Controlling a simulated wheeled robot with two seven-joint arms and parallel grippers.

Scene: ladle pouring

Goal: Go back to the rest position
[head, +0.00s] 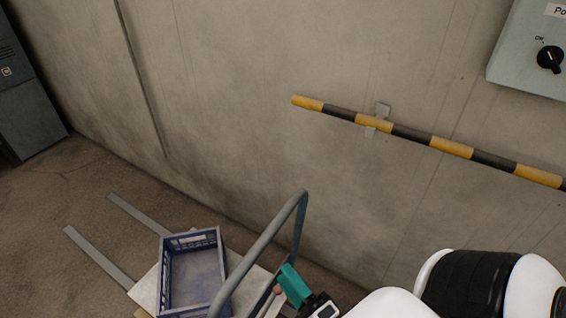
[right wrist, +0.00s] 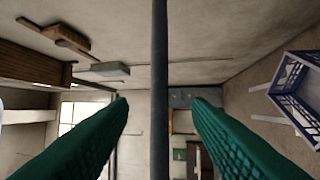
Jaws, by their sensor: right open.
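My right gripper (head: 291,284) is at the bottom of the head view, close to the right side of a grey tubular handle (head: 254,256). In the right wrist view, the two green fingers of my right gripper (right wrist: 160,104) are spread wide apart. The dark handle bar (right wrist: 160,55) runs upright through the gap between them in that picture, clear of both fingers. I cannot tell how deep between the fingers it lies. My left gripper is not in view.
A blue crate (head: 219,249) sits on a pale platform (head: 147,288) beside the handle; the crate also shows in the right wrist view (right wrist: 294,102). A yellow-black bar (head: 451,147) and a control box (head: 524,62) are on the wall. The floor at left is mostly clear.

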